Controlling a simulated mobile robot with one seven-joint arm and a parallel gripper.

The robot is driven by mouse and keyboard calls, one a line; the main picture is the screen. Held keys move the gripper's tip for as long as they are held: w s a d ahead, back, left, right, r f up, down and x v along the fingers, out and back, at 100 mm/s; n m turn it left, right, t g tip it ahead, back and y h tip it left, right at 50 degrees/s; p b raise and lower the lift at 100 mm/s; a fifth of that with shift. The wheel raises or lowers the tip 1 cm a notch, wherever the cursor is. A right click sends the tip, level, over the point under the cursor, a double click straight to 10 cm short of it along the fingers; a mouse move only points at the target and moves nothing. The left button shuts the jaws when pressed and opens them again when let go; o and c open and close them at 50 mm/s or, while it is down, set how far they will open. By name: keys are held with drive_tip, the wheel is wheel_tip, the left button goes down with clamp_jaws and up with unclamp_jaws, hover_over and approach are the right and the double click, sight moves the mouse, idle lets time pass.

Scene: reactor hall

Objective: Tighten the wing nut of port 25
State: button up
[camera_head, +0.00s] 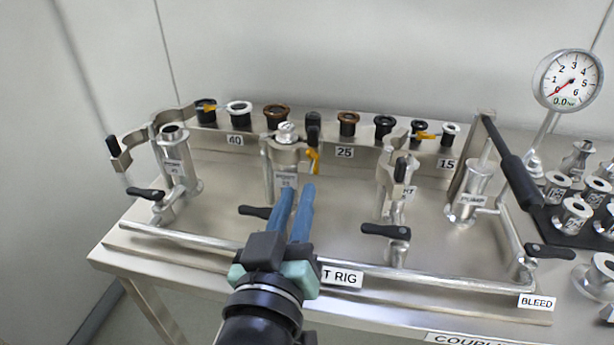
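Port 25 (287,183) is the middle upright pipe on the rig, with a label on its front. A metal clamp (286,153) sits around its top, and a pale fitting (287,131) shows above it. My gripper (296,188) reaches up from below with two blue fingers. The fingertips are apart, in front of the port's label and below the wing nut. Nothing shows held between them. I cannot tell the depth gap between the fingertips and the port.
Left port (176,165) has an open clamp (155,130) beside it. Right port (392,190) also carries a clamp. Black-handled valves (386,231) and a front pipe (190,238) lie low. A pump lever (512,165), gauge (567,81) and loose fittings (574,215) stand right. Parts rack (262,139) is behind.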

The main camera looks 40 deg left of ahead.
sight(309, 156)
drive_tip(key=x, duration=0.8)
drive_tip(key=shift+w+a, duration=0.2)
drive_tip(key=shift+w, duration=0.05)
clamp_jaws()
